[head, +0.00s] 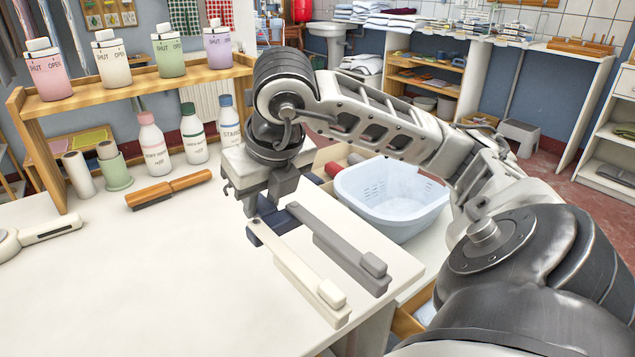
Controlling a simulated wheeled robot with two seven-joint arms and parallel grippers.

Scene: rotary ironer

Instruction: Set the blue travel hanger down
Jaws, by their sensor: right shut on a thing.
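My right gripper (262,210) reaches down over the front right of the white table and is shut on the blue travel hanger (284,225). Only short dark blue parts of the hanger show below the fingers; the rest is hidden by the gripper and the neighbouring bars. A cream bar-shaped hanger (300,277) and a grey one (338,250) lie side by side right beside it, running toward the table's front right edge. I cannot tell whether the blue hanger touches the table or them. My left gripper is not in view.
A pale blue basket (391,198) is beyond the right edge. The table's front left (130,285) is clear.

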